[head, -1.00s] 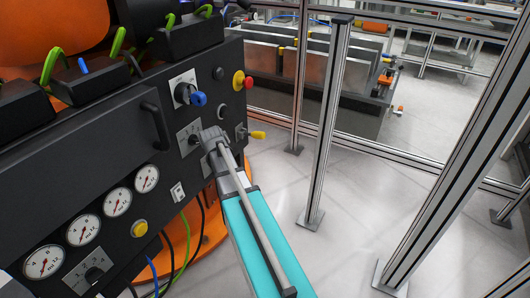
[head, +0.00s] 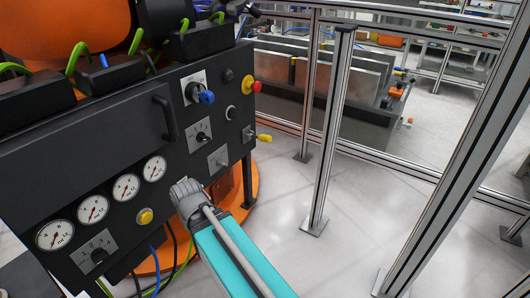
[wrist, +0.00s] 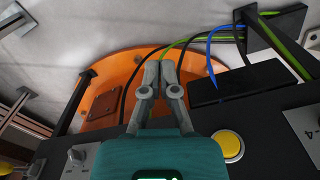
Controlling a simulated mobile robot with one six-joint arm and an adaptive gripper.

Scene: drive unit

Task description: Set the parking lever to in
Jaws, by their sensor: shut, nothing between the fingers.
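No label readable as the parking lever shows on the black control panel (head: 60,155), so I cannot tell which control it is. A small lever on a pale plate (head: 218,157) sits right of my gripper, and this plate also shows in the wrist view (wrist: 80,158). A yellow-tipped lever (head: 264,138) sticks out at the panel's right edge. My gripper (head: 184,188) is shut and empty, in front of the panel's lower edge. In the wrist view its fingertips (wrist: 162,62) are together over the orange base. The gripper hides part of the panel's lower edge.
Nearby are a blue-handled knob (head: 207,97), a red stop button (head: 254,86), a black selector (head: 202,136), a yellow button (head: 145,216) and several gauges (head: 93,209). Cables hang below the panel. A metal fence post (head: 330,130) stands right, with open floor between.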

